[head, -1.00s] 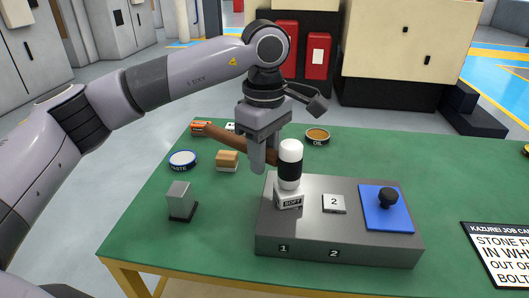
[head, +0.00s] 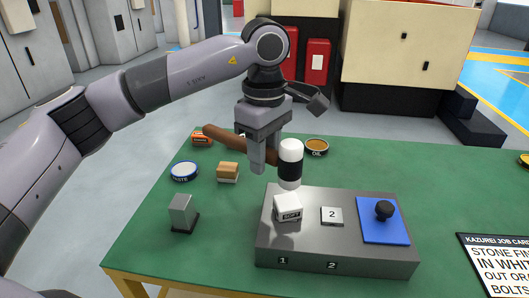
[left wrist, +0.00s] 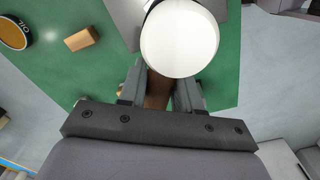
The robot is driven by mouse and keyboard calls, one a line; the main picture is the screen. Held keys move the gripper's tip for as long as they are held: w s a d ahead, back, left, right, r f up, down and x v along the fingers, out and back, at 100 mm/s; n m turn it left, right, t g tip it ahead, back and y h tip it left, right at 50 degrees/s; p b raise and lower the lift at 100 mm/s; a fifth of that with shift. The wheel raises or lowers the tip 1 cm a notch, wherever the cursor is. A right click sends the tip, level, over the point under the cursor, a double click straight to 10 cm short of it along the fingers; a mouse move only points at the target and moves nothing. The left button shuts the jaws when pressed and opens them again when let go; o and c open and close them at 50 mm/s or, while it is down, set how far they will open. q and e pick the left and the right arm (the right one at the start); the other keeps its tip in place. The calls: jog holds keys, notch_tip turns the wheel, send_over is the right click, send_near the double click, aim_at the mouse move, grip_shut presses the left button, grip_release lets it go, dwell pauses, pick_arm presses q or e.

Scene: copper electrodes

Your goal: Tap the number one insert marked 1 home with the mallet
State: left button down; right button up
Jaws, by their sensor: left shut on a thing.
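My left gripper (head: 258,155) is shut on the brown handle (head: 230,139) of the mallet. The mallet's white head with a black band (head: 290,163) hangs upright over a white block labelled SOFT (head: 288,208). A small gap seems to show between them. The block stands above the 1 label (head: 283,261) on the grey fixture (head: 340,240). No insert marked 1 shows; the block may hide it. An insert marked 2 (head: 332,215) sits to the right. In the left wrist view the round white mallet face (left wrist: 180,38) covers what lies beneath. My right gripper is not in view.
A blue plate (head: 372,230) with a black knob (head: 384,209) lies on the fixture's right. A grey block (head: 182,213), paste tin (head: 184,171), tan block (head: 228,171) and oil tin (head: 316,147) stand around.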

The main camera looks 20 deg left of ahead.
pick_arm(q)
notch_tip(320, 180, down, 5)
jog(key=b, duration=0.3)
jog(key=shift+b, duration=0.4)
jog(key=shift+r+p, duration=0.45)
jog(key=shift+r, duration=0.05)
jog(key=shift+r+p, duration=0.4)
jog(key=shift+r, duration=0.05)
jog(key=shift+r+p, duration=1.15)
jog(key=shift+r, duration=0.5)
notch_tip(320, 180, up, 5)
jog(key=p, duration=0.3)
jog(key=shift+r+p, duration=0.1)
jog(key=shift+p, duration=0.3)
jog(key=shift+w, duration=0.1)
